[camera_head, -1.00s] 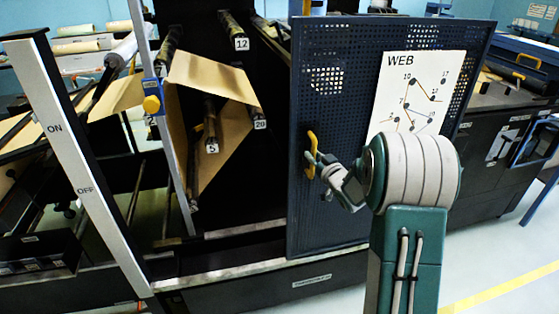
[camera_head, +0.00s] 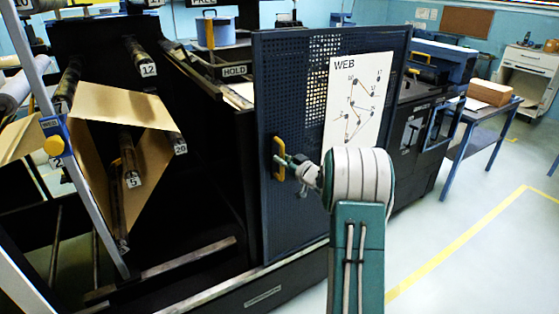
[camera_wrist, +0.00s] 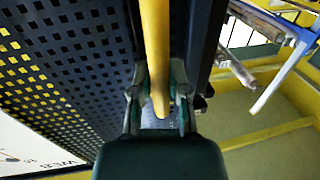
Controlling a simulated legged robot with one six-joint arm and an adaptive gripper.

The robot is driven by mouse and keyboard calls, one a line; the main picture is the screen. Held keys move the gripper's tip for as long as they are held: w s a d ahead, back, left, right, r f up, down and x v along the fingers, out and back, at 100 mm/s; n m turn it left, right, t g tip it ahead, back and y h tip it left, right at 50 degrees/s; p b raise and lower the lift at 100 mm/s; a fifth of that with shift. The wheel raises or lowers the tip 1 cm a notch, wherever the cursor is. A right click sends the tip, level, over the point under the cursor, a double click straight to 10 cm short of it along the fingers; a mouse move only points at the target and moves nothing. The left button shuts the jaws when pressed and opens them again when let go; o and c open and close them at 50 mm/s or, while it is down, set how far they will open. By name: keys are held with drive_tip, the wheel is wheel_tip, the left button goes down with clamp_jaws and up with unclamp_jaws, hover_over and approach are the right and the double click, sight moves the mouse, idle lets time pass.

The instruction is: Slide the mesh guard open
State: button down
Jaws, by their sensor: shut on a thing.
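The dark blue mesh guard (camera_head: 290,210) stands upright on the front of the machine, with a white WEB chart (camera_head: 352,95) on its upper right part. Its yellow handle (camera_head: 279,165) is near the guard's left edge. My gripper (camera_head: 286,162) is shut on the handle. In the wrist view the yellow handle (camera_wrist: 155,45) runs between the fingers of my gripper (camera_wrist: 161,85), with the perforated guard (camera_wrist: 75,55) behind at left. The machine's interior is open to view left of the guard's edge.
Numbered rollers (camera_head: 130,160) with a brown paper web (camera_head: 110,103) sit left of the guard. A HOLD sign (camera_head: 235,70) is behind its left edge. A blue table with a box (camera_head: 489,92) stands at right. Floor at right is clear, with a yellow line (camera_head: 460,240).

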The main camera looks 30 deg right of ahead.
drive_tip(key=c, duration=0.6)
unclamp_jaws()
drive_tip(key=shift+w, duration=0.1)
drive_tip(key=s+d, duration=0.2)
drive_tip(key=s, duration=0.9)
drive_tip(key=shift+s, duration=0.4)
